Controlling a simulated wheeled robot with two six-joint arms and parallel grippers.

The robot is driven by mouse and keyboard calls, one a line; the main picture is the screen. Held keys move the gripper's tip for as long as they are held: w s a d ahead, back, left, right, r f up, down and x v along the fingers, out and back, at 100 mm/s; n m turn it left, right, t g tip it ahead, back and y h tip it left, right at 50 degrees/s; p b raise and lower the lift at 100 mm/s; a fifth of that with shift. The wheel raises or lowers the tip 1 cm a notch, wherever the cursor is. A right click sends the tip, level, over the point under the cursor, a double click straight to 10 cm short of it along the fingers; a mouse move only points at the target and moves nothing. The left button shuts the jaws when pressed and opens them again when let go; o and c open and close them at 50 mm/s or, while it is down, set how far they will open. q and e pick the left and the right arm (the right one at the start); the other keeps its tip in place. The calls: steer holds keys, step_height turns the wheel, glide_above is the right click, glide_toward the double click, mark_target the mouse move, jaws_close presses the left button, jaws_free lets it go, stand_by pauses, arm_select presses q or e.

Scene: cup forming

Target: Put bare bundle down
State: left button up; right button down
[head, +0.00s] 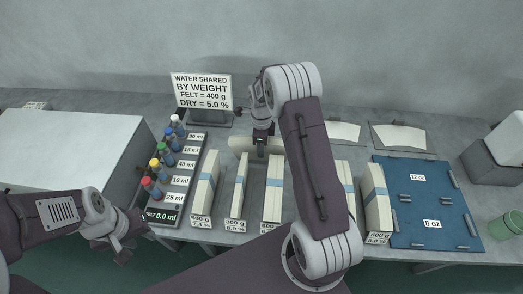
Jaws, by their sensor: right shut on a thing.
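The bare bundle (238,143), a cream block lying crosswise with no blue band visible, is behind the row of banded bundles. My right gripper (261,152) reaches down onto it and is shut on it. My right arm hides part of it, and I cannot tell whether it touches the table. My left gripper (130,240) hangs low at the left, away from the bundle; its fingers are too small to read.
Blue-banded bundles (203,187) stand in a row with weight cards in front. A dark rack (184,190) with coloured-cap bottles stands left, a sign (202,91) behind. A blue mat (425,200), white sheets (398,136) and a green cup (505,225) lie right.

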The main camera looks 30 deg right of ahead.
step_height(320, 180, up, 8)
steer(key=shift+r, duration=0.2)
